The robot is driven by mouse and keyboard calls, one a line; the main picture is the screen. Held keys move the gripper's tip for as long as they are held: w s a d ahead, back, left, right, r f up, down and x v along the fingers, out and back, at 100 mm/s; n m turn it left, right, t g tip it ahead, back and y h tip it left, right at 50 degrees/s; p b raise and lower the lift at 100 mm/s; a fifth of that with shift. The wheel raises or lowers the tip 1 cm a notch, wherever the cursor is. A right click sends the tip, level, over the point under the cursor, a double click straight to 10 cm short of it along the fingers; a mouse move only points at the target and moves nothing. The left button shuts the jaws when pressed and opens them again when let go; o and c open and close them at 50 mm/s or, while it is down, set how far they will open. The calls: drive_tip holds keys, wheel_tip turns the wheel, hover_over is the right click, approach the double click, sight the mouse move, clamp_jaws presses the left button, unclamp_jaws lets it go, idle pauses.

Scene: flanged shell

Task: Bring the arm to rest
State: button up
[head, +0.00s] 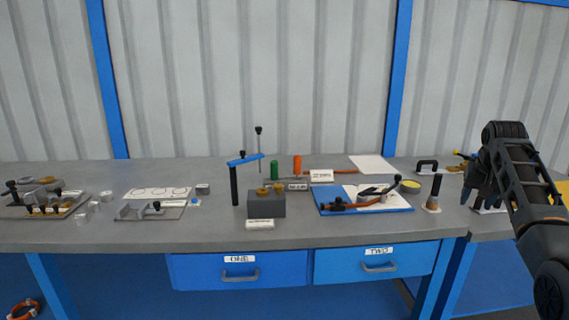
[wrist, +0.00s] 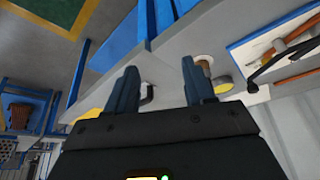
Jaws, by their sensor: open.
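My arm (head: 525,185) reaches up from the lower right in the head view, bent at a high elbow. My gripper (head: 477,190) hangs from it over the right end of the workbench. In the wrist view my gripper (wrist: 160,75) has its two dark fingers apart with nothing held between them. The gripper hides part of the bench's right end in the head view.
A blue tray (head: 370,211) with tools lies left of my gripper. A black-handled block (head: 427,167) and an upright dark-handled tool (head: 435,190) stand closer. A clamp stand (head: 235,185) rises mid-bench. Drawers (head: 238,270) sit below. The bench front is mostly clear.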

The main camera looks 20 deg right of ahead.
drive_tip(key=a+f+n+t, duration=0.2)
drive_tip(key=a+f+t, duration=0.1)
drive_tip(key=a+f, duration=1.5)
drive_tip(key=s+a+f+n+t, duration=0.1)
drive_tip(key=s+a+f, duration=0.4)
drive_tip(key=a, duration=0.3)
drive_tip(key=s+a+f+n+t, duration=0.2)
drive_tip(key=s+a+f, duration=0.35)
drive_tip(key=a, duration=0.35)
drive_tip(key=s+a+r+n+t+y, duration=0.1)
drive_tip(key=s+a+r, duration=0.1)
drive_tip(key=s+a, duration=0.6)
drive_tip(key=s+a+r+n+t, duration=0.15)
drive_tip(key=s+a, duration=0.35)
drive_tip(key=s, duration=0.6)
drive_tip(key=s+a+r+n+t+y, duration=0.1)
drive_tip(key=s+r, duration=0.6)
drive_tip(key=r, duration=0.2)
drive_tip(key=s+a+r+n+t+y, duration=0.1)
drive_tip(key=s+a+r+t, duration=0.1)
drive_tip(key=s+r, duration=0.6)
drive_tip(key=shift+r, duration=0.8)
